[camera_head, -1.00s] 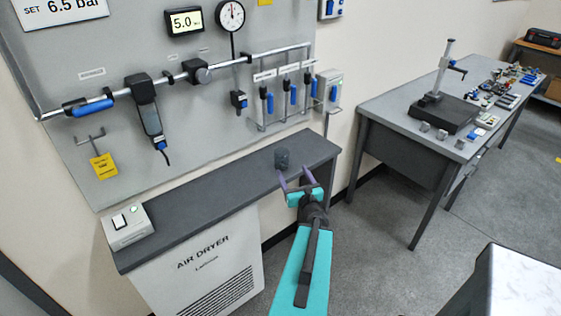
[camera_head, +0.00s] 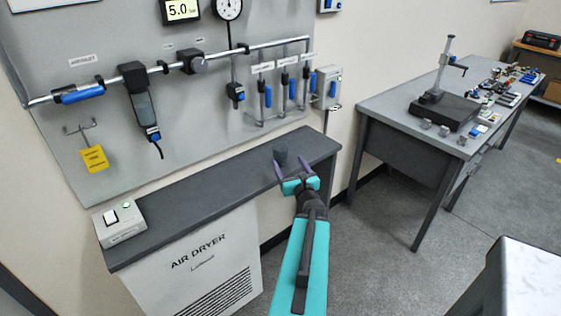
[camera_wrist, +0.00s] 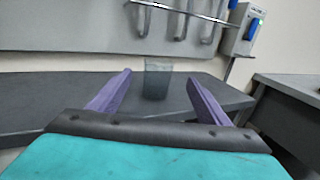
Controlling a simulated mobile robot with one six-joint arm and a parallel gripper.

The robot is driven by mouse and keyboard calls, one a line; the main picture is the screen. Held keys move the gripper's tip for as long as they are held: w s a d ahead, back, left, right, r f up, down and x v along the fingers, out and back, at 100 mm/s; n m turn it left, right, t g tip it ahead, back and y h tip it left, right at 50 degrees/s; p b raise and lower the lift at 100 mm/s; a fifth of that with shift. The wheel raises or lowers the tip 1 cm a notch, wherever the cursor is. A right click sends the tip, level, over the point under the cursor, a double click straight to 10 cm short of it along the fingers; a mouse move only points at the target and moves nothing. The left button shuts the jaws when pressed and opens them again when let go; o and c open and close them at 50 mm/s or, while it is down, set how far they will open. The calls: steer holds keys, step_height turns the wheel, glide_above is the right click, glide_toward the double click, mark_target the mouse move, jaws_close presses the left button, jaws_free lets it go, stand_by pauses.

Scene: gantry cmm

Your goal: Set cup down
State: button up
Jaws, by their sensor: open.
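The cup (camera_head: 281,155) is small, dark grey and slightly see-through. It stands upright on the dark top (camera_head: 200,190) of the air dryer cabinet, towards its right end. It also shows in the wrist view (camera_wrist: 157,80), between and beyond the purple fingertips. My gripper (camera_head: 290,170) is open, with one finger to each side of the cup's near side in the head view. In the wrist view the fingers (camera_wrist: 158,88) are apart, with a visible gap between each finger and the cup. Nothing is held.
A wall panel with a pipe (camera_head: 170,70), valves and hanging tools rises behind the cabinet. A switch box (camera_head: 119,222) stands at the cabinet's left end; the top between is clear. A grey workbench (camera_head: 390,107) with a stand stands to the right.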

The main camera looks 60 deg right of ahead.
mark_target(283, 153)
steer(key=shift+w+d+f+b, duration=0.15)
steer(key=shift+w+d+b, duration=0.35)
steer(key=shift+b, duration=0.85)
steer(key=shift+w+d+b, duration=0.25)
steer(key=shift+w+b, duration=0.1)
steer(key=shift+b, duration=0.8)
steer(key=shift+b, duration=0.3)
steer(key=shift+w+d, duration=0.2)
steer(key=shift+w+d+r, duration=0.25)
steer(key=shift+w+d, duration=0.1)
steer(key=shift+p+x, duration=0.4)
steer(key=shift+x, duration=0.4)
steer(key=shift+w, duration=0.15)
steer(key=shift+p+x, duration=1)
steer(key=shift+x, duration=1.5)
steer(key=shift+f, duration=0.15)
steer(key=shift+c, duration=0.3)
